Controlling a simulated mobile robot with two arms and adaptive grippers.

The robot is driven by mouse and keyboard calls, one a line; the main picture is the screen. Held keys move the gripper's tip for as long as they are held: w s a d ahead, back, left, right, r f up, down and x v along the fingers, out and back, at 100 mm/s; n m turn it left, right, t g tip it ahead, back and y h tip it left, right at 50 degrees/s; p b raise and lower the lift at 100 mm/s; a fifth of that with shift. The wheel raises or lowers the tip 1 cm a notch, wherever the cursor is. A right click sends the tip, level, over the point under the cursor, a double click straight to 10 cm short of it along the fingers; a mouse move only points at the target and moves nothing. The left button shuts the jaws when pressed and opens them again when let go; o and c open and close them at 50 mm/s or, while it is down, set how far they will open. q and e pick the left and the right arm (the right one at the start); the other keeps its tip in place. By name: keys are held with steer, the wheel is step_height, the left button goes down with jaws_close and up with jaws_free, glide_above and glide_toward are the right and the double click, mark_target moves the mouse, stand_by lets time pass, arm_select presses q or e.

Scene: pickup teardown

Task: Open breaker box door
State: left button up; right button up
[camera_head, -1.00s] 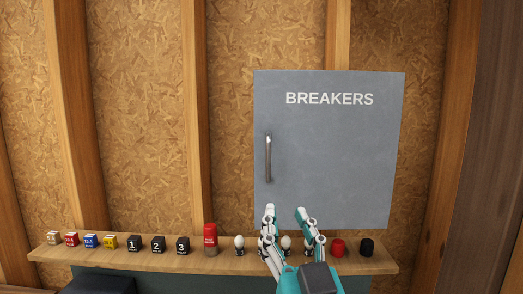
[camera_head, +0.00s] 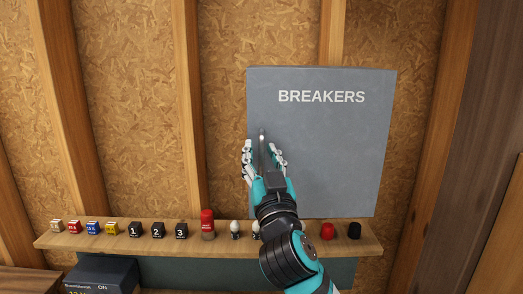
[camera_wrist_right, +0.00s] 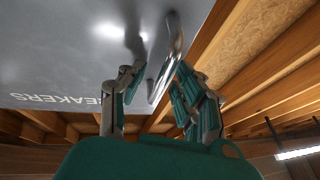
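The grey breaker box door (camera_head: 335,140), marked BREAKERS, is on the wall and looks shut. Its upright metal bar handle (camera_head: 262,138) is near the door's left edge, with its lower part hidden by my right gripper. My right gripper (camera_head: 264,150) is open, with one finger on each side of the handle. In the right wrist view the handle (camera_wrist_right: 171,52) runs between the spread fingers (camera_wrist_right: 155,88), with gaps visible on both sides. The door face (camera_wrist_right: 65,50) fills the upper left there. My left gripper is not in view.
A wooden shelf (camera_head: 95,242) runs below the box, with a row of small labelled blocks, a red-topped cylinder (camera_head: 207,224), bulbs, a red cap (camera_head: 327,231) and a black cap (camera_head: 354,230). A dark device (camera_head: 103,275) sits at lower left. Wall studs flank the box.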

jaws_close()
steer(key=shift+s+f, duration=0.1)
stand_by(0.6)
